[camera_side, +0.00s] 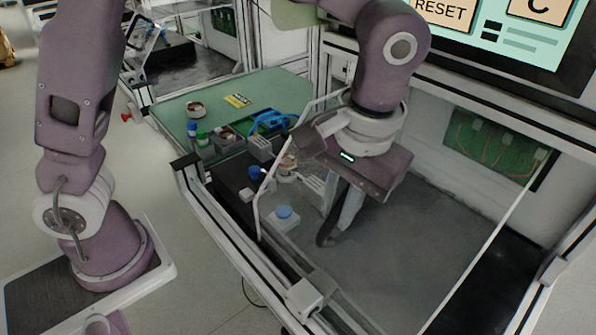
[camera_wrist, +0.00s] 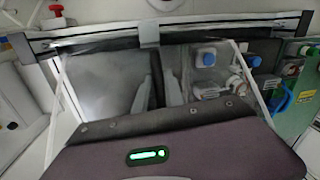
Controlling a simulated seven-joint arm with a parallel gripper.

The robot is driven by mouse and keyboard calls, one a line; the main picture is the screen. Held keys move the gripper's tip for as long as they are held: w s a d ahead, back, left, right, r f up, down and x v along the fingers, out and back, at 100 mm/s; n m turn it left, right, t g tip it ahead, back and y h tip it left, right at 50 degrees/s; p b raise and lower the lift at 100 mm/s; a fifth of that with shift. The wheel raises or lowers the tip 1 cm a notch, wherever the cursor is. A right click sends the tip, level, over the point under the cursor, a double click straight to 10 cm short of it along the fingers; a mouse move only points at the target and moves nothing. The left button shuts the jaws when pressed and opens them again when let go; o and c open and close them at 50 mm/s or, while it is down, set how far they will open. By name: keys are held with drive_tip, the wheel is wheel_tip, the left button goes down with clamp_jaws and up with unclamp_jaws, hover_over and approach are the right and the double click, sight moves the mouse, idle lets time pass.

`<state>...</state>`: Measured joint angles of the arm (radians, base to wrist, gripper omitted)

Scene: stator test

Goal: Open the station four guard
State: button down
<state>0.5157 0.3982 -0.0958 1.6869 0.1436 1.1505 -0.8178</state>
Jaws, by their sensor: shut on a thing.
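The station guard is a clear panel with thin white edges. In the side view its right edge (camera_side: 485,255) slants across the bay, and its bent left edge (camera_side: 257,205) stands beside the blue-topped parts. In the wrist view its white side edges (camera_wrist: 246,80) run down from near the rail. My gripper (camera_side: 338,215) points down at the guard, its fingers near a dark curved piece (camera_side: 326,234). It also shows in the wrist view (camera_wrist: 158,88). It is shut on the guard; the exact grip point is hard to make out.
A blue button box (camera_side: 284,217) sits left of my gripper. A green table (camera_side: 240,88) with small parts and a blue tool (camera_side: 270,122) lies behind. A metal rail (camera_wrist: 100,38) crosses the wrist view. A screen (camera_side: 500,30) hangs at upper right.

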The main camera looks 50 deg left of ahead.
drive_tip(key=d, duration=0.9)
drive_tip(key=c, duration=1.7)
unclamp_jaws()
drive_tip(key=shift+a, duration=0.1)
drive_tip(key=r, duration=0.4)
drive_tip(key=d+r, duration=0.1)
drive_tip(key=r, duration=0.2)
drive_tip(key=shift+w, duration=0.1)
